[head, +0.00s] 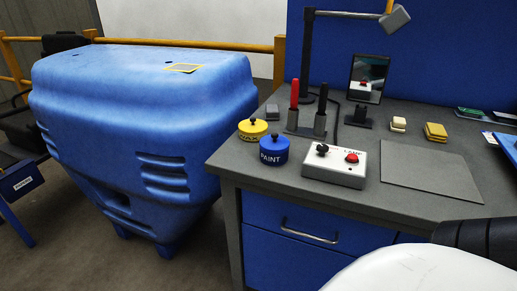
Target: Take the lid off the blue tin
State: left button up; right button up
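The blue tin (273,157) is a short round tin with "PAINT" in white on its front. It stands upright near the left front edge of the grey workbench. Its blue lid (265,142) sits on top, with a dark round knob (274,131). A similar yellow tin (253,130) with a dark knob stands just behind it to the left. Neither gripper is in view. Only a white and black part, which looks like my own arm, shows at the lower right.
A control box (334,167) with a black knob and red button stands right of the blue tin. Behind are a red and a black-handled tool in a stand (306,128), a lamp (396,18) and a small mirror (367,79). A grey mat (431,171) lies empty at right.

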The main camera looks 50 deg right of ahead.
aim_at(274, 142)
jog(key=z, duration=0.65)
jog(key=i, duration=0.55)
jog(key=z, duration=1.05)
jog(key=i, duration=0.35)
jog(key=z, duration=1.05)
jog(key=k, duration=0.75)
jog(key=u, duration=0.95)
